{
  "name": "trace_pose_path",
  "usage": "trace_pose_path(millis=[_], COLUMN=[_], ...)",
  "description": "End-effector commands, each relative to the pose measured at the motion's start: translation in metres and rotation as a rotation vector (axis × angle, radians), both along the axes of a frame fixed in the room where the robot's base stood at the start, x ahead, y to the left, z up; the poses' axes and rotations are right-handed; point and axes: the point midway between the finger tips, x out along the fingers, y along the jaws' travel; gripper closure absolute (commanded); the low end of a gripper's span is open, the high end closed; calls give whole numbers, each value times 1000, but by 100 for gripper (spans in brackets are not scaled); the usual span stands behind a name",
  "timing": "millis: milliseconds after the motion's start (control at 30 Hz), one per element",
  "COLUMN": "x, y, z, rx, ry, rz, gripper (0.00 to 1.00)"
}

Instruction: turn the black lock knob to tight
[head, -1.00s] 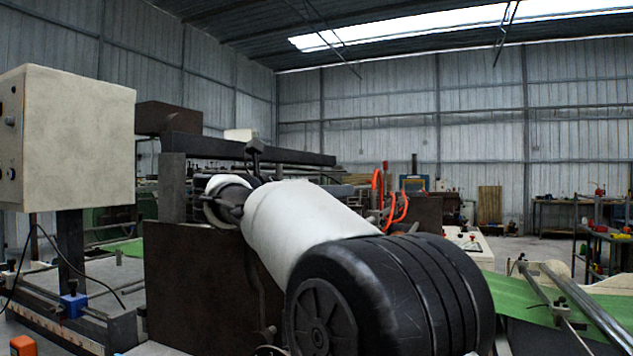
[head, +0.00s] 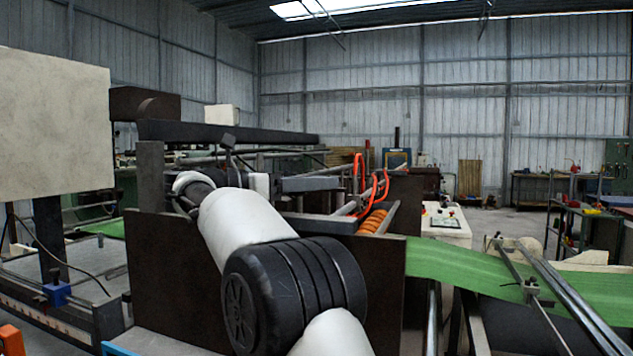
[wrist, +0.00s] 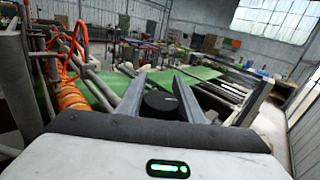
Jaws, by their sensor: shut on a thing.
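The black lock knob (wrist: 160,104) shows in the wrist view as a dark round cap low between the two grey fingers of my gripper (wrist: 160,80). My gripper is shut on it, with one finger on each side. A pale mark shows on the knob's top, but I cannot read its turn position or how tight it is. In the head view my white and black arm reaches forward to the machine. There the fingers and the knob cannot be made out behind the arm's far end.
A brown machine panel (head: 165,275) stands close by my arm. Orange hoses (head: 358,175) and an orange roller (head: 373,222) lie to its right. A green web (head: 470,268) runs off right past metal rails. A cream box (head: 50,130) stands at left.

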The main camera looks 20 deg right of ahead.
Motion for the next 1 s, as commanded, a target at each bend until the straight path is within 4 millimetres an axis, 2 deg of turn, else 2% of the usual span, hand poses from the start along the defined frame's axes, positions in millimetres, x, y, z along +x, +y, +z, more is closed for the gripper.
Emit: trace_pose_path(millis=[167,200,300,667,867,1000], x=[0,0,0,0,-4,-9], y=[-1,-1,-1,4,37,72], z=[0,0,0,0,0,1], rx=[-1,-1,0,0,1,0], ry=[1,1,1,1,0,1], rz=[-3,-3,-2,1,4,5], gripper=[89,62,48,48,48,48])
